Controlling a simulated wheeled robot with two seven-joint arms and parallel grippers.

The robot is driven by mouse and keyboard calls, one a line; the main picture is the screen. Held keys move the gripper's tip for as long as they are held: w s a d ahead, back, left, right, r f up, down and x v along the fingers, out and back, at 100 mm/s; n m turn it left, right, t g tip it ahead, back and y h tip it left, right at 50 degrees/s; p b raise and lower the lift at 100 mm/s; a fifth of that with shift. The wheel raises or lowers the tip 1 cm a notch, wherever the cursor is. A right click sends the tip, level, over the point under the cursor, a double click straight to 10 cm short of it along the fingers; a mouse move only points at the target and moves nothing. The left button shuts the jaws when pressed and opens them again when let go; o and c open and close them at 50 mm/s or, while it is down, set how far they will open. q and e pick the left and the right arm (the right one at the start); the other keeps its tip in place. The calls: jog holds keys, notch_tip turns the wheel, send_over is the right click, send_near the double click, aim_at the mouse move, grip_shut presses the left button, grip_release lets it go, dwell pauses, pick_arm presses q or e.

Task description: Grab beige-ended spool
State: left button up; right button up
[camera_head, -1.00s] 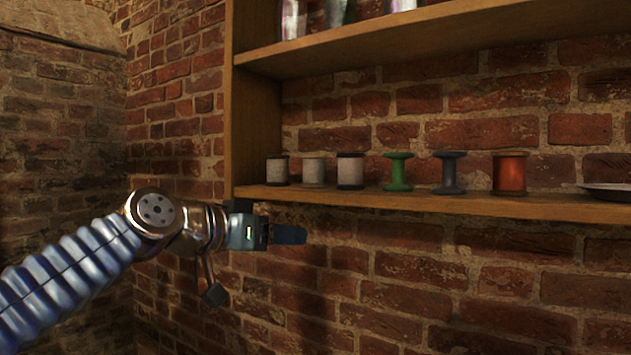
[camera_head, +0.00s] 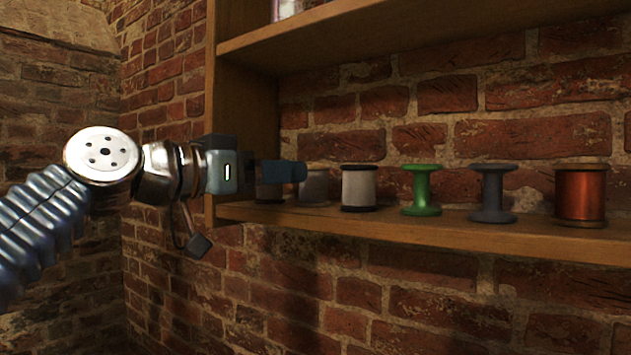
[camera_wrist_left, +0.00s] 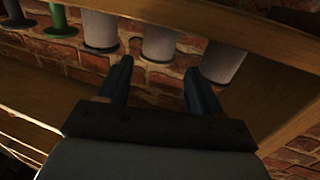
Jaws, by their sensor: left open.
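Three pale grey-wound spools stand upright at the left end of the lower shelf. The middle one seems to be the beige-ended spool (camera_head: 314,187), its ends lighter than its neighbours' dark ends; it is partly covered by my gripper in the head view. My left gripper (camera_head: 294,171) is open and empty, at spool height in front of the leftmost spool (camera_head: 268,191). In the left wrist view the beige-ended spool (camera_wrist_left: 160,42) shows ahead, roughly in line with the gap between the fingers (camera_wrist_left: 157,70), apart from them. My right gripper is not in view.
The dark-ended pale spool (camera_head: 358,188) is close on the right. Further right stand a green spool (camera_head: 421,190), a dark grey spool (camera_head: 492,193) and an orange spool (camera_head: 581,195). The shelf's left upright (camera_head: 228,105) is close to my gripper, with another shelf above.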

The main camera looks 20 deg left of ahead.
aim_at(321, 172)
pick_arm(q)
jog(key=x, duration=0.3)
jog(key=shift+w+d, duration=0.1)
jog(key=shift+w, duration=0.1)
jog(key=p+x, duration=0.2)
jog(key=x, duration=0.3)
jog(key=shift+d+f, duration=0.1)
jog(key=shift+d, duration=0.15)
jog(key=shift+c, duration=0.4)
jog(key=c, duration=0.6)
